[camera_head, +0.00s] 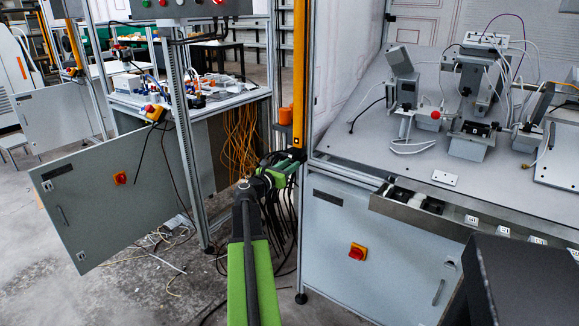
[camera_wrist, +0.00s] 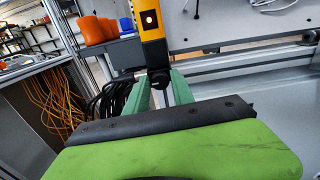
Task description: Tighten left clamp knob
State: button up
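A small dark clamp knob (camera_wrist: 158,80) sits at the lower end of the yellow light curtain bar (camera_wrist: 150,22) in the wrist view. In the head view the tall yellow bar (camera_head: 300,65) stands at the left front edge of the right workstation, with a dark part (camera_head: 297,154) at its foot. My gripper (camera_head: 287,170) is at the foot of the bar. In the wrist view my gripper (camera_wrist: 159,84) has its two green fingers apart, one on each side of the knob. I cannot tell whether they touch it.
The right workstation (camera_head: 345,152) holds several fixtures. Its cabinet (camera_head: 330,230) has a red and yellow switch. Orange cables (camera_head: 240,135) hang at the left, and black cables hang near the gripper. Orange containers (camera_wrist: 95,30) stand left of the bar.

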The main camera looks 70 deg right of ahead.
grip_shut()
jog(key=shift+m, duration=0.4)
jog(key=shift+s+a+f+m, duration=0.1)
jog(key=shift+m, duration=3.95)
jog(key=shift+f+m, duration=0.1)
jog(key=shift+m, duration=3.95)
jog(key=shift+o, duration=2.3)
grip_release()
